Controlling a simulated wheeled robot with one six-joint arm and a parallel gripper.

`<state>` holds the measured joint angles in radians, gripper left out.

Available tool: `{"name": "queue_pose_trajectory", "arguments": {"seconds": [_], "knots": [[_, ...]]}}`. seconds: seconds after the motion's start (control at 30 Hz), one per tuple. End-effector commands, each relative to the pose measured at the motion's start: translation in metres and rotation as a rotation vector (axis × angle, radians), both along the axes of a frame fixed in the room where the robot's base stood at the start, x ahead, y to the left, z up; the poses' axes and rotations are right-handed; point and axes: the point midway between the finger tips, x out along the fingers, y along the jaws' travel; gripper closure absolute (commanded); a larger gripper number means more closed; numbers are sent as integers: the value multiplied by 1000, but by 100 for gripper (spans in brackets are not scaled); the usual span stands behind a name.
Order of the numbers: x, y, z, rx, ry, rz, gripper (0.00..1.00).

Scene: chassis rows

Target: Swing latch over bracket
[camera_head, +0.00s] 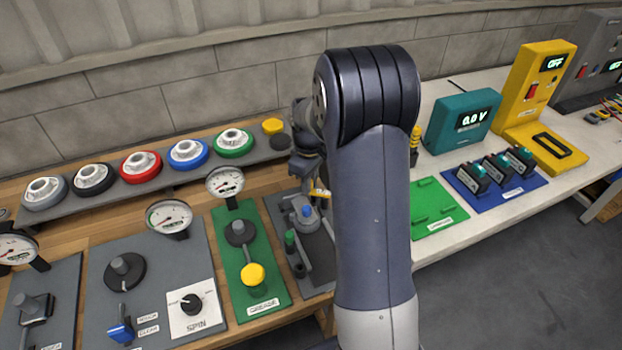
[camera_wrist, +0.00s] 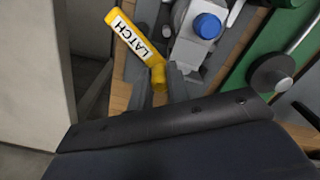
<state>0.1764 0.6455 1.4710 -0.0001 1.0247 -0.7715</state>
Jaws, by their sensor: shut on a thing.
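The yellow latch (camera_wrist: 135,42), lettered LATCH, shows in the wrist view as a bar slanting from upper left to a rounded knob. My gripper (camera_wrist: 159,84) is shut on the knob end of the latch. In the head view only a small yellow bit of the latch (camera_head: 320,190) shows beside my arm, below my gripper (camera_head: 312,180). A grey fixture with a blue cap (camera_wrist: 207,26) stands to the right of the latch, apart from its bar; it also shows in the head view (camera_head: 306,213). I cannot tell which part is the bracket.
A green panel (camera_head: 222,225) with a yellow knob (camera_head: 253,274) lies left of the fixture. A rail with several coloured round parts (camera_head: 141,164) runs behind. Right of my arm are a green board (camera_head: 432,208) and a blue board (camera_head: 535,184). My arm hides part of the bench.

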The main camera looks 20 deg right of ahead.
Motion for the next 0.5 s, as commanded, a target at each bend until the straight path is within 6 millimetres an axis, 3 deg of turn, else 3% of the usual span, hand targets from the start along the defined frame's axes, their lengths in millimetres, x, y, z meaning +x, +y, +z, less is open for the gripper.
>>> {"name": "queue_pose_trajectory", "arguments": {"seconds": [0.5], "knots": [[-17,6,0,-1,1,430,100]]}}
